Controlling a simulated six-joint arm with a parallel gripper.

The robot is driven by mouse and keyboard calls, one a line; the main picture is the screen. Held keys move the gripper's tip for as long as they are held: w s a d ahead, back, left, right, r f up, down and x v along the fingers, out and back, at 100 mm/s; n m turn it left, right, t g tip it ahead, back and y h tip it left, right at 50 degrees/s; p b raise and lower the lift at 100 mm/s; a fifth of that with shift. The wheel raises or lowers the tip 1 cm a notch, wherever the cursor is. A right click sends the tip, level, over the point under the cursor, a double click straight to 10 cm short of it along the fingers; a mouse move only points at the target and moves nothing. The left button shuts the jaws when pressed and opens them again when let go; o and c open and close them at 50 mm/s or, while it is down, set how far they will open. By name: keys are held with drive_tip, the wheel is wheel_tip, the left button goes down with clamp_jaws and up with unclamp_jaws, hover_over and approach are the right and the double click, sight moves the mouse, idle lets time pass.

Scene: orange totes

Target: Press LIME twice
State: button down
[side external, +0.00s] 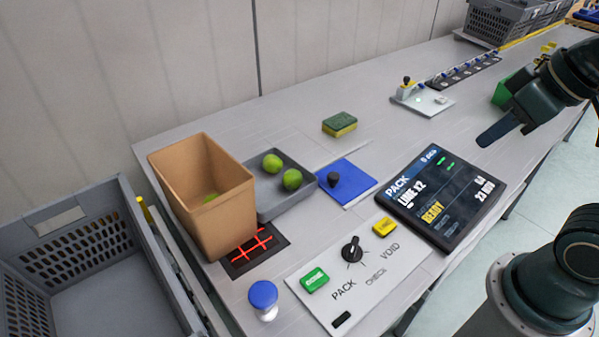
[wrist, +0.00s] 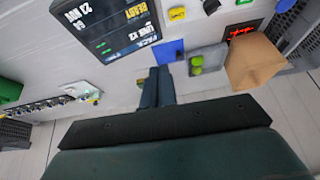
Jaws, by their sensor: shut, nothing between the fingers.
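My gripper (side external: 482,143) is shut and empty, held above the right part of the bench behind the dark display (side external: 440,197). In the wrist view my gripper (wrist: 158,70) shows its two fingers together. The display reads "PACK", "LIME x2" and "READY", with small green marks near its top; it also shows in the wrist view (wrist: 108,25). Two limes (side external: 272,163) (side external: 291,179) lie in a grey tray (side external: 262,207). A bit of green shows inside the open brown box (side external: 225,222). I cannot make out a button labelled LIME.
A white panel (side external: 375,287) has a green PACK button (side external: 314,279), a black knob (side external: 351,249) and a yellow VOID button (side external: 384,227). A blue knob (side external: 263,295), blue pad (side external: 345,187), sponge (side external: 340,124) and black strip with several small parts (side external: 463,73) also stand on the bench.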

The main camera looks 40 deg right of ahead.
drive_tip(key=w, duration=0.1)
drive_tip(key=m+g+y, duration=0.6)
drive_tip(key=g+y, duration=0.1)
drive_tip(key=y, duration=0.2)
hover_over(387, 221)
wheel_tip(387, 221, down, 12)
drive_tip(key=shift+f, duration=0.25)
drive_tip(key=shift+f, duration=0.15)
drive_tip(key=shift+f, duration=4.3)
